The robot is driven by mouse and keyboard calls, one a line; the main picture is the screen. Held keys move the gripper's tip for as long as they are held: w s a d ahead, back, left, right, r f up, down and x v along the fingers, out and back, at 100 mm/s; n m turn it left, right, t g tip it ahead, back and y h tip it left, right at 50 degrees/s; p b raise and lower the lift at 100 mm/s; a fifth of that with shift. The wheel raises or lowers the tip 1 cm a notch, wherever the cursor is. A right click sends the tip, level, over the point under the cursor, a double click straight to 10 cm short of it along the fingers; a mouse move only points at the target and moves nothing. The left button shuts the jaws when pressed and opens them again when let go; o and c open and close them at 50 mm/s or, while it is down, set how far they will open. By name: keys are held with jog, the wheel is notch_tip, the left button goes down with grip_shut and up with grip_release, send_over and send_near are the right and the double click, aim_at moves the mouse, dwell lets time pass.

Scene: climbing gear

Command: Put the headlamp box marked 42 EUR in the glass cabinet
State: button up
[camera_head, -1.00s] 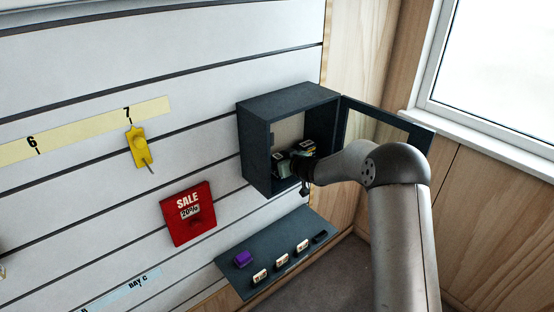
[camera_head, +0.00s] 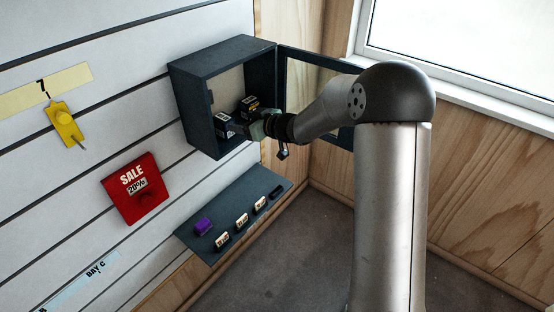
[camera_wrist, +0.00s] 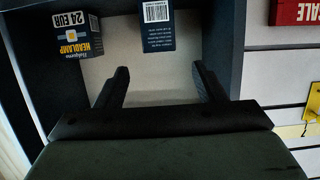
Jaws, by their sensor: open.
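The glass cabinet (camera_head: 188,114) is a dark box on the slatted wall, with its glass door (camera_head: 310,84) swung open to the right. Two small boxes stand inside it. In the wrist view, one is a headlamp box (camera_wrist: 77,36) labelled 24 EUR, at the upper left. The other box (camera_wrist: 157,26) turns a barcode and small print towards me, and its price is not visible. No label reading 42 EUR can be read. My gripper (camera_wrist: 160,76) is open and empty, its fingertips just short of the barcode box. In the head view my gripper (camera_head: 256,129) is at the cabinet's opening.
Below the cabinet, a dark shelf (camera_head: 240,207) carries a purple item (camera_head: 203,226), several price tags and a dark object (camera_head: 275,192). A red SALE sign (camera_head: 137,188) and a yellow item on a hook (camera_head: 64,124) hang left. The open door stands close behind my arm.

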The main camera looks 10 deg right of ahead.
jog(key=s+d+r+m+g+h, duration=0.25)
jog(key=s+d+m+h, duration=0.35)
jog(key=s+d+h, duration=0.8)
jog(key=s+f+m+g+y, duration=0.1)
jog(key=s+g+y, duration=0.1)
jog(key=s, duration=1.2)
jog(key=s+f+m+g+y, duration=0.1)
jog(key=s+g, duration=0.4)
jog(key=s, duration=0.9)
jog(key=shift+s+d+f+m+y, duration=0.2)
jog(key=shift+s+f+m+y, duration=0.2)
jog(key=shift+f, duration=0.15)
